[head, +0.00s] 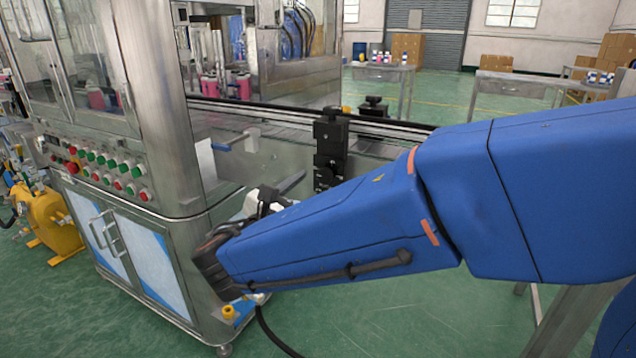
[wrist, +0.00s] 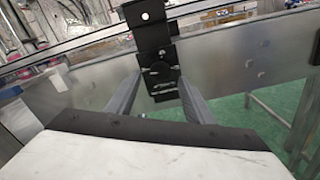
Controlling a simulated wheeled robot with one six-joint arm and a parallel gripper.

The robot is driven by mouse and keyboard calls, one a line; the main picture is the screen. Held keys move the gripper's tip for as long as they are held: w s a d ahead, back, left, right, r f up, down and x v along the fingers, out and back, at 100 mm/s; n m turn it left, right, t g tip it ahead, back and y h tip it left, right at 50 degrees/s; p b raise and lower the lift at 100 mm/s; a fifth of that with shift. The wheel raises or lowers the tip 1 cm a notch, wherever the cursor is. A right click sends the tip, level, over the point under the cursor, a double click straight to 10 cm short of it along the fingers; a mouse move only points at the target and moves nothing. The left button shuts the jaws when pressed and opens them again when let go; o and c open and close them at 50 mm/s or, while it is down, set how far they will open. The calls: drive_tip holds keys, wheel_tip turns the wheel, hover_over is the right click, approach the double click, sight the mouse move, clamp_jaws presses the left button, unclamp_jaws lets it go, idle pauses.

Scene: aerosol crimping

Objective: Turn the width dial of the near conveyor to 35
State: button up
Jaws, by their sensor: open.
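The near conveyor (head: 372,150) runs along the machine, with a plain metal side panel that also shows in the wrist view (wrist: 235,72). A black adjuster block (head: 331,135) is fixed upright to this panel. In the wrist view the block (wrist: 153,38) stands straight ahead, with small shiny parts on its lower half. The width dial's face and numbers are too small to read. My gripper (wrist: 160,80) is open, its two grey fingers either side of the block's lower part in the picture. I cannot tell whether they touch it. In the head view my arm hides part of the gripper.
A steel machine cabinet (head: 150,262) with green and red buttons stands at the left, close to my wrist. A second black block (head: 373,107) sits farther back on the conveyor. Tables (head: 520,84) and boxes stand behind. The green floor is clear in front.

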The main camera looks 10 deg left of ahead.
drive_tip(key=v, duration=1.3)
drive_tip(key=shift+s, duration=0.15)
drive_tip(key=w+d+f+m+g+h, duration=0.1)
drive_tip(key=w+d+f+m+g, duration=0.15)
drive_tip(key=d, duration=0.75)
drive_tip(key=w+d+f+m+g+h, duration=0.15)
drive_tip(key=d+m+g, duration=0.25)
drive_tip(key=d, duration=0.6)
drive_tip(key=w+d+f+m+g+h, duration=0.1)
drive_tip(key=w+d+f+m+g, duration=0.2)
drive_tip(key=d, duration=0.7)
drive_tip(key=s+d+f+m+g+y, duration=0.1)
drive_tip(key=s+d+f+m+y, duration=0.3)
drive_tip(key=s+d+m, duration=0.3)
drive_tip(key=s+d+f+m+g+y, duration=0.2)
drive_tip(key=s+d+f+m+y, duration=0.1)
drive_tip(key=s+d+m, duration=0.4)
drive_tip(key=d+m+y, duration=0.1)
drive_tip(key=d+m, duration=0.2)
drive_tip(key=m, duration=0.2)
drive_tip(key=shift+s+f, duration=0.35)
drive_tip(key=shift+s, duration=0.05)
drive_tip(key=shift+d, duration=0.1)
